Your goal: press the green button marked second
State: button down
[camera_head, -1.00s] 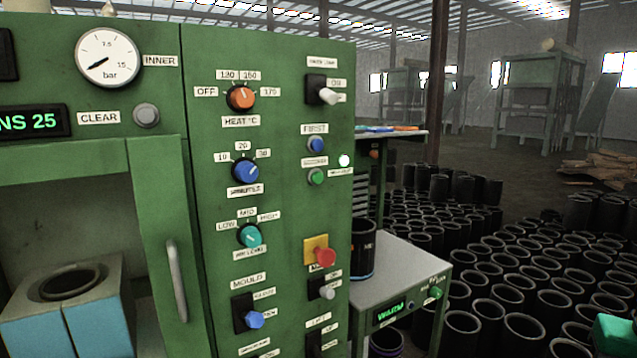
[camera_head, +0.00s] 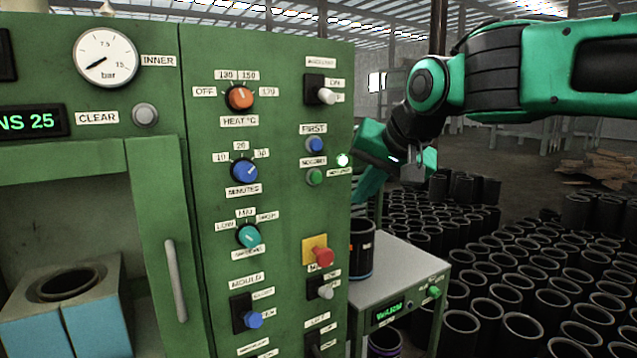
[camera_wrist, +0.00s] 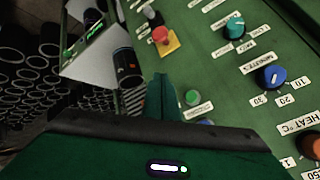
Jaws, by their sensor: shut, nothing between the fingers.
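The green button (camera_head: 314,177) sits on the green control panel, under a small label and below the blue button marked FIRST (camera_head: 315,144). The green button also shows in the wrist view (camera_wrist: 192,97), just right of my fingertips. My gripper (camera_head: 366,186) is at the panel's right edge in the head view, apart from the button. In the wrist view its green fingers (camera_wrist: 160,84) are together and empty. The blue button is partly hidden behind my gripper in the wrist view.
A lit lamp (camera_head: 342,160) is right of the button. A red knob on a yellow plate (camera_head: 321,256) and a toggle switch (camera_head: 326,292) stick out below. A grey bench (camera_head: 400,275) holds a black sleeve (camera_head: 361,250). Many black sleeves stand on the floor at right.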

aim_at(316, 178)
jog(key=shift+a+r, duration=0.45)
jog(key=shift+a, duration=0.35)
jog(key=shift+w+a, duration=0.8)
jog(key=shift+w, duration=0.45)
jog(key=shift+w+a, duration=0.85)
jog(key=shift+w, duration=0.35)
jog(key=shift+w+a, duration=0.8)
jog(key=shift+w, duration=0.45)
jog(key=shift+w+a, duration=0.2)
jog(key=shift+a, duration=0.05)
jog(key=shift+w+a, duration=0.2)
jog(key=shift+w, duration=0.1)
jog(key=shift+s+d, duration=0.45)
jog(key=shift+s, duration=0.2)
